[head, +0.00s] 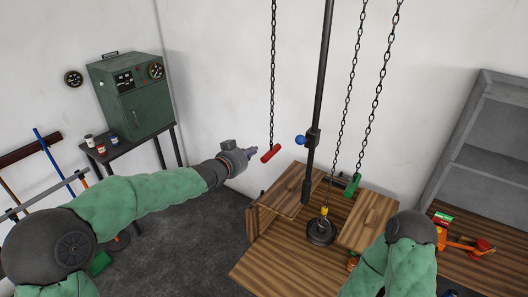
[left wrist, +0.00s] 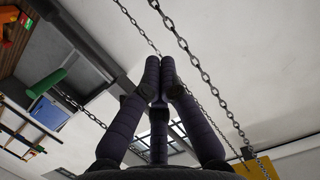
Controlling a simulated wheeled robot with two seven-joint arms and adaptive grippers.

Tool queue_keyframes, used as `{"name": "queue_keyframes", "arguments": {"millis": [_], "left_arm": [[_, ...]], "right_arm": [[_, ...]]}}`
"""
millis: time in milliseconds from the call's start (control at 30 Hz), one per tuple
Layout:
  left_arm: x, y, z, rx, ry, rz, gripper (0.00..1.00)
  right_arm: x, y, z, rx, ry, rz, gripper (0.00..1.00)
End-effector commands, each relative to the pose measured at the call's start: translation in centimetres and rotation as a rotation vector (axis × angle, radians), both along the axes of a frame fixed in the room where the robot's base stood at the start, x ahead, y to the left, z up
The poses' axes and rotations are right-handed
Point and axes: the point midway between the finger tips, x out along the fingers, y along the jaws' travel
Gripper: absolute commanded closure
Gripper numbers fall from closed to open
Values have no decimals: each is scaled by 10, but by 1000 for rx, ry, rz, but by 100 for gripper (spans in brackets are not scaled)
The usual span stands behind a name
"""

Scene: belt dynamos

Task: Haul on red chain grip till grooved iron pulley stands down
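The red chain grip (head: 271,153) hangs at the end of a dark chain, tilted, in front of the white wall. My left gripper (head: 252,152) is just left of it, fingers pointing at it, with a small gap. In the left wrist view the fingertips (left wrist: 160,72) come together with nothing seen between them; the red grip does not show there. The dark grooved iron pulley (head: 320,231) is below a yellow hook on another chain, over the wooden table (head: 270,270); I cannot tell whether it touches. My right gripper is out of view.
A green grip (head: 352,185) is on a third chain and shows in the left wrist view (left wrist: 45,83). A black pole (head: 319,90) with a blue knob (head: 300,140) stands between the chains. A green cabinet (head: 132,92) is at left, a grey shelf (head: 490,140) at right.

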Motion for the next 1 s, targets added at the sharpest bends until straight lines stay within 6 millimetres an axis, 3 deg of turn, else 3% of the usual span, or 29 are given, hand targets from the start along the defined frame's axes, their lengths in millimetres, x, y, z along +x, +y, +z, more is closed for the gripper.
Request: {"name": "queue_keyframes", "arguments": {"millis": [767,1000], "left_arm": [[82,-50,-22,-1,1,-1,100],[85,-44,-53,-1,3,0,100]], "right_arm": [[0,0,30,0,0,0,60],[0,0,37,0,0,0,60]]}}
